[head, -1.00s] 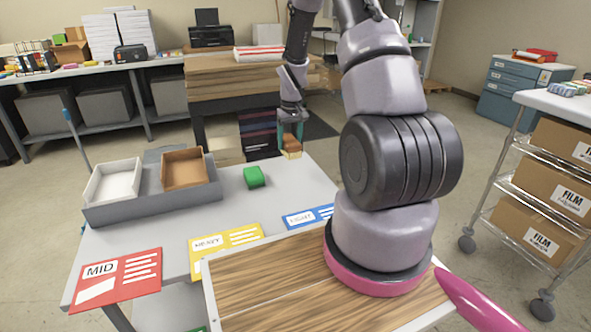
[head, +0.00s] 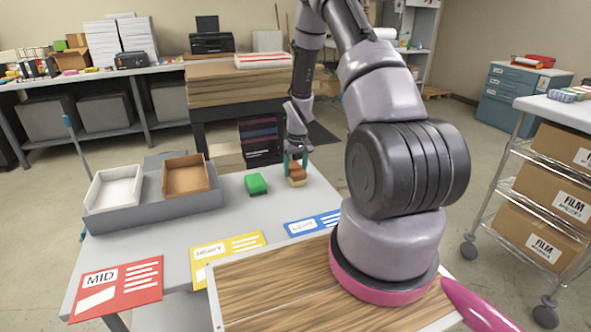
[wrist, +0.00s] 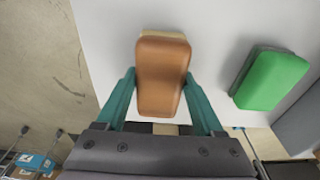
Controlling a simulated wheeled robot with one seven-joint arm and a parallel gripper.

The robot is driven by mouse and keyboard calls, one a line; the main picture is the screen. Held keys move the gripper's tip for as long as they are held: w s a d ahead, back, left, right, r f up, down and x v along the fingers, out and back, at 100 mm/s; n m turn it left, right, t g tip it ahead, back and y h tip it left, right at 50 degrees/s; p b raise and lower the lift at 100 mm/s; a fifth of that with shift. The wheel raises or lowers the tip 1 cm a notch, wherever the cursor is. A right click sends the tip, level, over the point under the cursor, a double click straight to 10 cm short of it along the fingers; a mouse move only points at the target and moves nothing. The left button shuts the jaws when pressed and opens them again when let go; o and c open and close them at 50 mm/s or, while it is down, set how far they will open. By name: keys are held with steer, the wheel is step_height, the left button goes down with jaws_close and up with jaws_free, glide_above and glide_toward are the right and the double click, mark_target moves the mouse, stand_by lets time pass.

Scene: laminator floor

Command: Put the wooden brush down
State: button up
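The wooden brush (head: 297,173) has a brown wooden back and a pale bristle side facing down. It is at the far right part of the grey table (head: 240,215), low at the tabletop and seemingly resting on it. In the wrist view the brush's brown back (wrist: 161,75) lies between the two teal fingers of my gripper (wrist: 160,78). The fingertips are against its narrowed sides, so my gripper is shut on it. The head view shows my gripper (head: 297,161) reaching down over the brush. The underside of the bristles is hidden.
A grey tray (head: 155,212) holds a white bin and a brown bin. Red, yellow and blue cards lie along the near edge. The table's middle is clear.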

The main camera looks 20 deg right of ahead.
steer(key=o, duration=0.4)
steer(key=shift+r, duration=0.1)
step_height(320, 180, up, 13)
steer(key=s, duration=0.2)
step_height(320, 180, up, 9)
steer(key=t, duration=0.1)
glide_above(297, 170)
steer(key=s+a, duration=0.2)
steer(key=s+a+r+m+t, duration=0.2)
steer(key=s+r, duration=0.4)
steer(key=r, duration=0.6)
steer(key=s+a+r+t, duration=0.1)
steer(key=s+a+r, duration=0.1)
steer(key=s, duration=0.4)
steer(key=s+a+r+m+t+y, duration=0.1)
steer(key=s+r, duration=0.4)
steer(key=s, duration=0.2)
steer(key=s+a+r+m+y, duration=0.1)
steer(key=s+a+r, duration=0.1)
steer(key=s+r, duration=0.2)
steer(key=shift+s+a+r+t, duration=0.1)
steer(key=shift+s+a+t, duration=0.1)
steer(key=shift+s, duration=0.5)
steer(key=shift+s+a+r+t, duration=0.1)
steer(key=shift+s+a+t, duration=0.1)
steer(key=shift+s, duration=0.5)
steer(key=shift+d, duration=0.1)
